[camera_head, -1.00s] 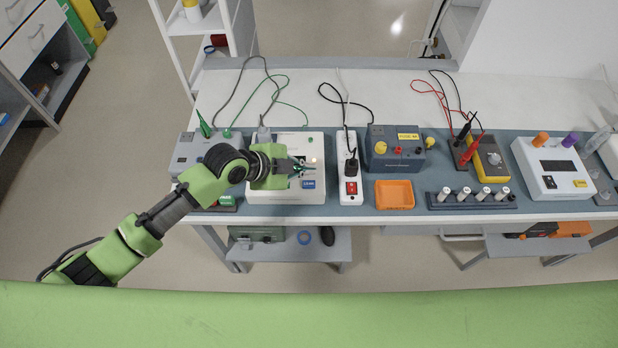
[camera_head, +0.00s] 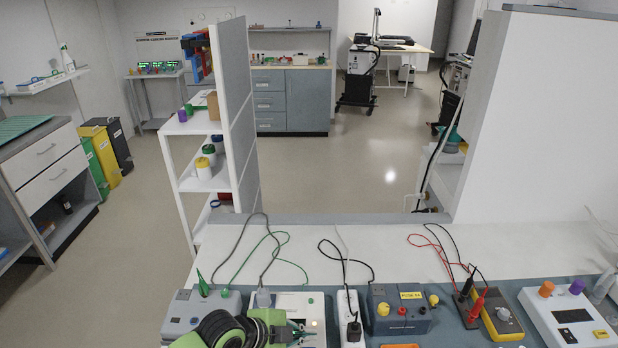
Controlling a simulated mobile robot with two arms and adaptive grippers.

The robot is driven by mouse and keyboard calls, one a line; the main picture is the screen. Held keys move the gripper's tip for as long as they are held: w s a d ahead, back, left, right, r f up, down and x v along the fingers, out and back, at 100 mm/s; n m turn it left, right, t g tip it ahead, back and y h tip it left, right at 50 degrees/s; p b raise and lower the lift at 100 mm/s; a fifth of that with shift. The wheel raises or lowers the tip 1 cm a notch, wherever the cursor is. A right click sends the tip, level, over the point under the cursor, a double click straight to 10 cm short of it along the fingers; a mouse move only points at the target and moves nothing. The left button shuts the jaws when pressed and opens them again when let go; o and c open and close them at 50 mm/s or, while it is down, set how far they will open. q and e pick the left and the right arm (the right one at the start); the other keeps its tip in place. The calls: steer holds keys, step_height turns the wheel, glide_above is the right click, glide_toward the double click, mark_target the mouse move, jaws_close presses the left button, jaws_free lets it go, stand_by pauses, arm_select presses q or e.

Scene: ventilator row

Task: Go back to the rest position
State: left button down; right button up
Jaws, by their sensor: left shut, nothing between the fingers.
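My left gripper (camera_head: 302,334) is at the bottom of the head view, low over a white device (camera_head: 314,308) on the bench. Its fingers are shut with nothing between them. My green and black arm links cover part of that device and of the grey box to its left. My right gripper is not in view.
The white bench (camera_head: 390,245) spans the front. On it stand a grey box (camera_head: 185,312), a white power strip (camera_head: 347,304), a blue-grey power supply (camera_head: 400,318) and a yellow multimeter (camera_head: 501,314), with loose cables behind. A white shelf (camera_head: 235,110) and partition (camera_head: 550,120) rise behind.

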arm_select(q)
steer(key=s+n, duration=0.3)
steer(key=s, duration=0.3)
steer(key=s+a+n+g+y, duration=0.2)
steer(key=s+a+n+y, duration=0.5)
steer(key=s+a+n, duration=1.05)
steer(key=s+a+f+m+g+b, duration=0.1)
steer(key=s+f+b, duration=0.1)
steer(key=f, duration=1.4)
steer(key=s+a+f+m+b, duration=0.1)
steer(key=s+f+m+b, duration=0.1)
steer(key=f, duration=1.4)
steer(key=s+a+f+g+b, duration=0.1)
steer(key=s+a+f+b, duration=0.1)
steer(key=s+f, duration=1.5)
steer(key=shift+a+f, duration=0.15)
steer(key=shift+a, duration=0.55)
